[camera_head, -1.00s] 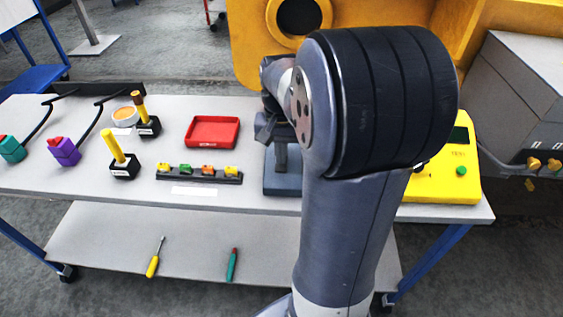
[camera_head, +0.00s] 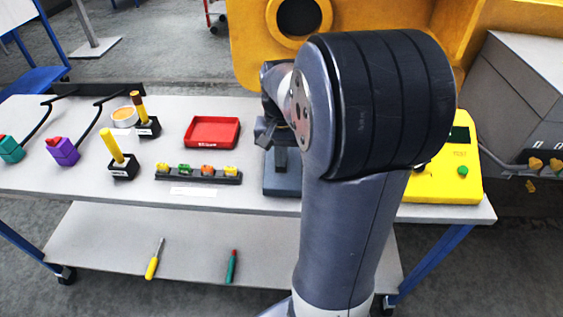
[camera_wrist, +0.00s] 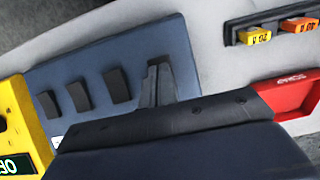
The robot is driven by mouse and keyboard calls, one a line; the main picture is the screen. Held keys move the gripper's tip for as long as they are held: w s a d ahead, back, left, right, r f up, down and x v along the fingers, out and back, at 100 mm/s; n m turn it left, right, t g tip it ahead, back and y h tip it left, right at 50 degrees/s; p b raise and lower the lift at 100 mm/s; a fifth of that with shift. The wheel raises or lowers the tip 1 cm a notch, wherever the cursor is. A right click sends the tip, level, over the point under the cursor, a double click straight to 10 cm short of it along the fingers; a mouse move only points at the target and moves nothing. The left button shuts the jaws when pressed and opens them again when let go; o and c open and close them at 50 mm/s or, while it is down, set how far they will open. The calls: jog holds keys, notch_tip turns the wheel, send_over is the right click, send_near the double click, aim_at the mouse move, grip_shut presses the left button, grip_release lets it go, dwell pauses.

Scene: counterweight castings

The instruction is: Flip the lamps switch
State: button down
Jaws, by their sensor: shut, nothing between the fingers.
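A blue-grey switch panel (camera_head: 283,188) lies on the bench, partly hidden behind my arm in the head view. In the wrist view the panel (camera_wrist: 66,72) carries a row of dark rocker switches (camera_wrist: 117,84). My gripper (camera_wrist: 157,76) is shut and empty, its fingertips over the panel at the row's right end. The fingers cover part of the switch there, and I cannot tell whether they touch it. No label naming the lamps switch is readable.
A yellow device (camera_head: 440,188) with a display stands right of the panel. A red tray (camera_head: 212,132) and a rack of coloured blocks (camera_head: 198,174) are to its left. Black holders with yellow and brown handles stand farther left. A yellow casting (camera_head: 262,70) rises behind the bench.

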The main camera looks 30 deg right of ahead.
notch_tip(320, 180, up, 7)
jog(key=p, duration=0.6)
jog(key=shift+f, duration=0.15)
dwell(0.3)
notch_tip(320, 180, down, 7)
jog(key=b, duration=0.6)
jog(key=shift+r, duration=0.2)
notch_tip(320, 180, up, 7)
jog(key=p, duration=0.5)
jog(key=shift+f, duration=0.2)
dwell(1.3)
